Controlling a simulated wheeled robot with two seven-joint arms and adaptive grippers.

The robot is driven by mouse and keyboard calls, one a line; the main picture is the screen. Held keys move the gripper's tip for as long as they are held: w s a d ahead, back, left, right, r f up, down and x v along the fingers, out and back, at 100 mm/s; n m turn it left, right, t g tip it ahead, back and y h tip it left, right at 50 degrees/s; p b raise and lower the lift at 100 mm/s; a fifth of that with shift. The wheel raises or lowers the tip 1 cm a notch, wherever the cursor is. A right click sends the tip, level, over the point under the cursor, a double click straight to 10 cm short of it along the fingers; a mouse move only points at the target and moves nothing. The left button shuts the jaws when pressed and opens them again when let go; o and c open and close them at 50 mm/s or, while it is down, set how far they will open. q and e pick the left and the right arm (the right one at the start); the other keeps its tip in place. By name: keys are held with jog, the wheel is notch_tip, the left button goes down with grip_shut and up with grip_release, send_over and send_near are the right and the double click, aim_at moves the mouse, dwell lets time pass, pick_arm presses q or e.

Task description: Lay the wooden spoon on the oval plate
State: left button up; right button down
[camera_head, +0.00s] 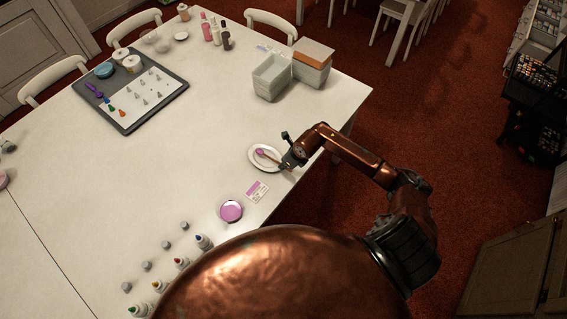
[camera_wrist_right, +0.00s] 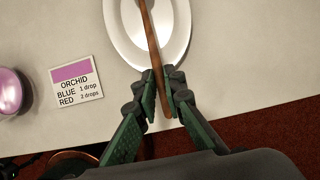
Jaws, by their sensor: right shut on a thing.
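The oval plate (camera_head: 256,162) is white and lies near the table's right edge in the head view. It also shows at the top of the right wrist view (camera_wrist_right: 179,42). The wooden spoon (camera_head: 268,155) has a pink-purple bowl end and lies across the plate, as seen from above. Its brown handle (camera_wrist_right: 151,45) runs down between the fingers of my right gripper (camera_wrist_right: 160,95). The right gripper is shut on the handle at the plate's near rim. I cannot tell whether the spoon touches the plate. My left gripper is not in view.
An ORCHID card (camera_wrist_right: 76,81) and a pink-purple round dish (camera_head: 231,211) are beside the plate. Grey bins (camera_head: 271,78) stand farther back. A dark tray (camera_head: 172,92) is at the far left. Several small bottles (camera_head: 181,262) line the near side. The table's middle is clear.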

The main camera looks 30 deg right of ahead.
jog(key=shift+f+b, duration=0.4)
jog(key=shift+f, duration=0.45)
jog(key=c, duration=1.9)
grip_release()
jog(key=shift+c, duration=0.2)
jog(key=shift+r, duration=0.15)
jog(key=v, duration=1.1)
jog(key=shift+s+r, duration=0.25)
jog(key=shift+r, duration=0.1)
